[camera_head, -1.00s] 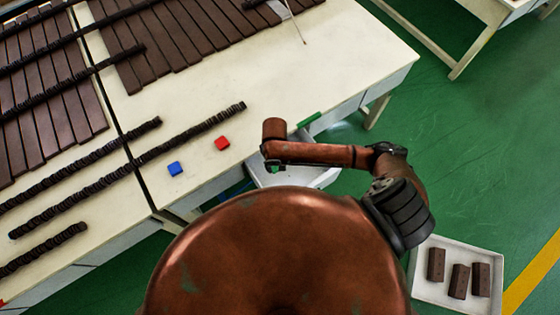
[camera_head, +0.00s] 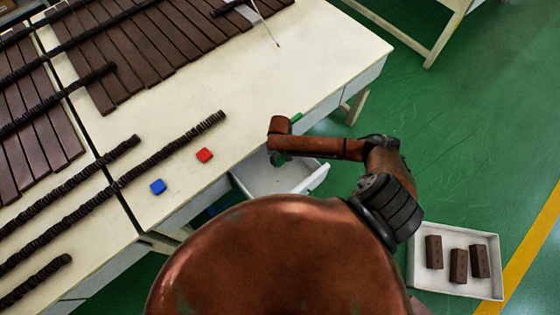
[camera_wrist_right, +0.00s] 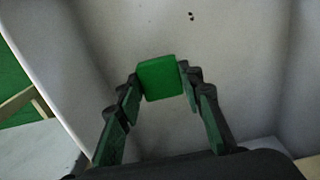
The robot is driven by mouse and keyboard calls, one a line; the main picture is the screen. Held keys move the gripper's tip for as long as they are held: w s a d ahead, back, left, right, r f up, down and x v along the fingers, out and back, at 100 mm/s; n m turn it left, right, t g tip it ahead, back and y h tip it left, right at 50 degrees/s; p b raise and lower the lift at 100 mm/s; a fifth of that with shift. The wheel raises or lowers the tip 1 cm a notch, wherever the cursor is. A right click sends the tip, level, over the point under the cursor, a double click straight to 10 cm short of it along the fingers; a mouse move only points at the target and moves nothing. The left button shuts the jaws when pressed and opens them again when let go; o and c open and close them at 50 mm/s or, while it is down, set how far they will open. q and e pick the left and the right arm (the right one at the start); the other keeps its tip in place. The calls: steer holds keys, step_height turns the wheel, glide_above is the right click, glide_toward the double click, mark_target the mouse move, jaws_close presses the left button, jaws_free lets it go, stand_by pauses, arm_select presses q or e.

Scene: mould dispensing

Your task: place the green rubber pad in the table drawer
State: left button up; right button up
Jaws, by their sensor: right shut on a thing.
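The green rubber pad (camera_wrist_right: 160,78) sits between the two fingertips of my right gripper (camera_wrist_right: 160,84) in the right wrist view. The fingers touch it from both sides, and pale drawer surfaces show behind it. In the head view my right gripper (camera_head: 279,159) hangs over the open table drawer (camera_head: 315,179), near its far side. The drawer is white-grey and pulled out from the table's front. The pad cannot be made out clearly in the head view. Whether it touches the drawer floor, I cannot tell. My left gripper is not in view.
The white table (camera_head: 330,45) holds a blue block (camera_head: 158,187), a red block (camera_head: 204,155), dark brown bars and long rows of dark pieces. A white tray (camera_head: 420,277) with 3 brown blocks is at the lower right. Green floor lies open at the right.

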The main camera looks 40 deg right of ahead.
mark_target(280, 158)
steer(key=shift+w+d+f+b, duration=0.15)
steer(key=shift+d+f+b, duration=0.1)
steer(key=shift+f, duration=0.75)
steer(key=shift+w+d+f+b, duration=0.1)
steer(key=shift+d+f+b, duration=0.1)
steer(key=shift+f, duration=0.8)
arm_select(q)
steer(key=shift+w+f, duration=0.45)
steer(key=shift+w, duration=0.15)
arm_select(e)
steer(key=shift+f, duration=0.15)
steer(key=o, duration=1.2)
steer(key=shift+c, duration=0.2)
arm_select(q)
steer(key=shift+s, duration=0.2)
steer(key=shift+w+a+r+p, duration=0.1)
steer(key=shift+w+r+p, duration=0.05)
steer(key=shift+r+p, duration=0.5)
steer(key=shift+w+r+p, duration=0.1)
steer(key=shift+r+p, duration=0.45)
steer(key=shift+p, duration=0.05)
arm_select(e)
step_height(280, 158, up, 12)
steer(key=shift+r, duration=0.15)
